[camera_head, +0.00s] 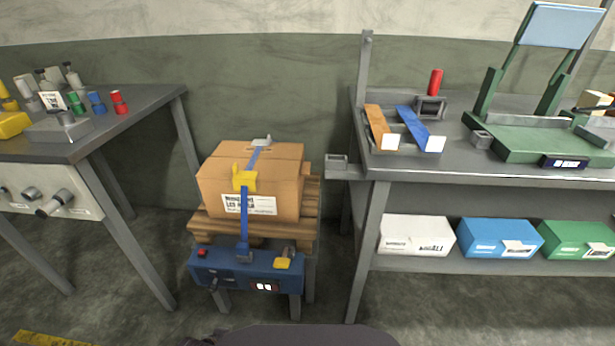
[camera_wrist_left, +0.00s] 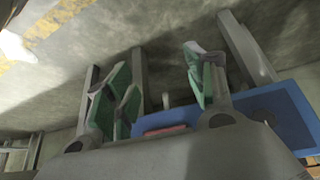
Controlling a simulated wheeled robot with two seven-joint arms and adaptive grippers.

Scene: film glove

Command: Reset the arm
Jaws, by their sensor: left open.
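My left gripper (camera_wrist_left: 165,88) shows in the left wrist view, with its green-padded fingers spread apart. Nothing is held between them. Grey concrete floor shows beyond the fingers, and a blue surface (camera_wrist_left: 275,118) lies behind the gripper at the right. Neither gripper shows in the head view. My right gripper is in neither view.
A cardboard box (camera_head: 250,180) with a blue strap sits on a wooden pallet (camera_head: 212,228) above a blue unit (camera_head: 225,268). A grey workbench (camera_head: 150,105) stands left, a grey shelved bench (camera_head: 460,175) right. Yellow floor marking (camera_wrist_left: 60,20) shows.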

